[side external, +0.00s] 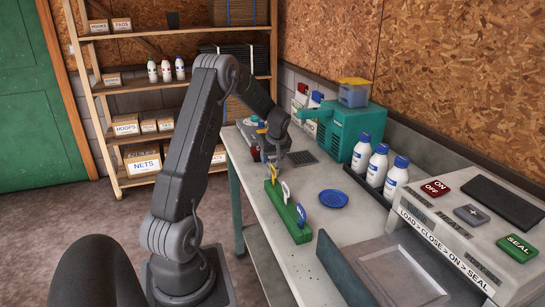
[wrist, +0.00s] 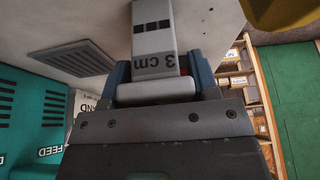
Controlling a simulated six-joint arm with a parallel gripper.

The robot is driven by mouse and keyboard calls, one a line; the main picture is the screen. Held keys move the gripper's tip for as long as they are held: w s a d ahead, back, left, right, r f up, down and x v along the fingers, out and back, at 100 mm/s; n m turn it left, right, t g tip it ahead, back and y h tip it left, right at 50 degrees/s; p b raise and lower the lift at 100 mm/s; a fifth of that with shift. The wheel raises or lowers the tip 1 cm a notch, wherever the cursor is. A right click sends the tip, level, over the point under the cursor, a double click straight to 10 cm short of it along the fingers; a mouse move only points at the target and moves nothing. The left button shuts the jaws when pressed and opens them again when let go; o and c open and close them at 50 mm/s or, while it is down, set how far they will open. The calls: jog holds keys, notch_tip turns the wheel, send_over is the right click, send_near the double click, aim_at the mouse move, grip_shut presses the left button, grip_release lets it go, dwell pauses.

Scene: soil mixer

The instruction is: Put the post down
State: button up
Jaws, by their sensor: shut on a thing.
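The post (wrist: 153,42) is a pale grey bar marked "3 cm" with dark squares, in the top middle of the wrist view. My gripper (wrist: 160,82) is shut on it, with a blue-grey finger on each side of its wide base. In the side external view my gripper (side external: 268,148) is low over the far end of the bench (side external: 318,178). The post is too small and covered to make out there. I cannot tell whether it touches the bench top.
A green rack (side external: 289,212) with upright coloured pieces stands nearer along the bench, with a blue round dish (side external: 333,198) to its right. A teal machine (side external: 345,128) and white bottles (side external: 378,165) line the wall side. A dark grille (side external: 300,158) lies right of my gripper.

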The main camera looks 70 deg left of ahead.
jog(key=shift+f, duration=0.15)
jog(key=o, duration=0.9)
